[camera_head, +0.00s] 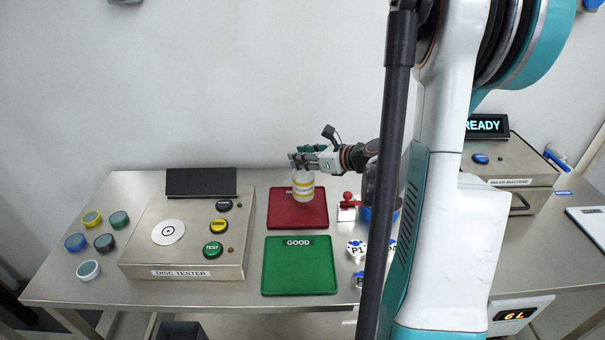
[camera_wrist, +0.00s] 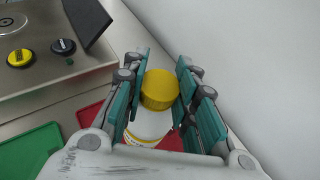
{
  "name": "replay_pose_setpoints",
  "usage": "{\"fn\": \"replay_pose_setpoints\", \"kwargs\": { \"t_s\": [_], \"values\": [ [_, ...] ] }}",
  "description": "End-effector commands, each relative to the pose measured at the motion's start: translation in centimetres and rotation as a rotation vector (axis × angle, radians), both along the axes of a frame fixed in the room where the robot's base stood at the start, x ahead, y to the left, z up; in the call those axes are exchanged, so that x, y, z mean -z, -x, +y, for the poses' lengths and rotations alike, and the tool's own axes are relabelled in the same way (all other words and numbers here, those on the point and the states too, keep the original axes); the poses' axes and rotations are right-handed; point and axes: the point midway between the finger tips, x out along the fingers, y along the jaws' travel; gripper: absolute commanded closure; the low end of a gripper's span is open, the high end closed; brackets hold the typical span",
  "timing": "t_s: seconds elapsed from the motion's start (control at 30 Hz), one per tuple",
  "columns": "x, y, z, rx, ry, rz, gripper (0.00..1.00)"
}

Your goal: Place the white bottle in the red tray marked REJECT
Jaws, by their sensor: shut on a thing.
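My gripper (camera_head: 303,160) is shut on the white bottle (camera_head: 303,186), which has a yellow band on its label. In the wrist view the bottle (camera_wrist: 147,126) shows a yellow cap (camera_wrist: 160,89) between the fingers of my gripper (camera_wrist: 161,82). The bottle looks upright over the back part of the red tray (camera_head: 298,218). I cannot tell whether its base touches the tray. The tray's marking is mostly hidden behind the bottle. In the wrist view parts of the red tray (camera_wrist: 90,112) show around the bottle.
A green tray marked GOOD (camera_head: 298,270) lies in front of the red tray. The disc tester (camera_head: 190,240) stands to the left, with several coloured round pots (camera_head: 104,242) beyond it. A small red-handled device (camera_head: 347,203) and white discs (camera_head: 356,249) are to the right.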

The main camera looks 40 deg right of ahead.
Motion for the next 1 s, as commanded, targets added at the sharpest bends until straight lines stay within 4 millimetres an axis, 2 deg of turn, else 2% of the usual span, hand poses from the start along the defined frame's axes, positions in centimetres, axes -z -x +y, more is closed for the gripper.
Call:
{"fn": "replay_pose_setpoints", "kwargs": {
  "t_s": [0.17, 0.4, 0.6, 0.63, 0.7, 1.0],
  "values": [
    [1.3, 0.0, 0.0, 0.0, 0.0, 0.0, 1.0],
    [4.4, 0.0, 0.0, 0.0, 0.0, -0.001, 1.0],
    [4.4, 0.0, 0.0, 0.0, 0.0, 0.001, 1.0],
    [4.4, 0.0, 0.0, 0.0, 0.0, 0.001, 0.69],
    [4.4, 0.0, 0.0, 0.0, 0.0, 0.001, 0.54],
    [4.4, 0.0, 0.0, 0.0, 0.0, 0.0, 0.52]
  ]
}}
